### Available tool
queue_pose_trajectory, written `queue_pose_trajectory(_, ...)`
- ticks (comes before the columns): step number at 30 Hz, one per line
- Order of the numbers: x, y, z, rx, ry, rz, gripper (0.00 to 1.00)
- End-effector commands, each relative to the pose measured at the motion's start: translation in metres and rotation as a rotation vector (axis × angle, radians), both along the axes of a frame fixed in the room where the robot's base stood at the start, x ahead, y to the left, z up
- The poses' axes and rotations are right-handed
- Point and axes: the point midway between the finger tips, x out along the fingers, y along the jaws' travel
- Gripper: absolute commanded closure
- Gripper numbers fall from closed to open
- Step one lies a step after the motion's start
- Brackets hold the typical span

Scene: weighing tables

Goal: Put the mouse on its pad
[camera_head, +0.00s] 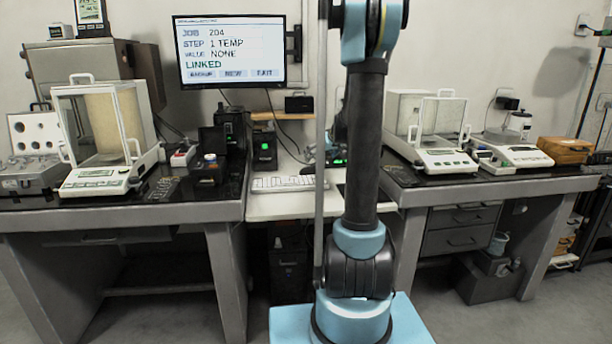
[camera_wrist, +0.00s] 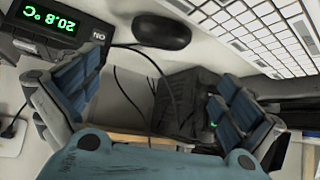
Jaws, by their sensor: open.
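The mouse (camera_wrist: 162,30) is black and rounded. In the wrist view it lies on the pale desk between the keyboard and the temperature display, apart from my fingers. My gripper (camera_wrist: 155,100) is open and empty, its blue-grey fingers spread wide, with the mouse beyond them toward the top of the picture. In the head view my arm hides most of the gripper, and I cannot clearly make out the mouse. A dark flat patch (camera_head: 341,189) on the desk beside my arm may be the pad; it is partly hidden. I cannot identify a pad in the wrist view.
The white keyboard (camera_head: 288,183) lies on the low middle desk; it also shows in the wrist view (camera_wrist: 262,30). The temperature display (camera_wrist: 52,22) stands near the mouse. Cables and a black box (camera_wrist: 185,100) lie beneath my fingers. Balance tables (camera_head: 120,212) flank the desk.

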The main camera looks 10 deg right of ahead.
Motion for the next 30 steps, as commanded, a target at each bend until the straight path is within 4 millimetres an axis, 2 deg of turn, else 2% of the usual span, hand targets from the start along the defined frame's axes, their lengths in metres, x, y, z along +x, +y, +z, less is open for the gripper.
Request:
queue_pose_trajectory(12,0.033,0.014,-0.037,0.000,0.001,0.001,0.00)
queue_pose_trajectory(23,0.045,0.019,-0.049,-0.001,0.000,0.001,0.00)
queue_pose_trajectory(30,0.062,0.024,-0.068,0.000,0.000,0.001,0.00)
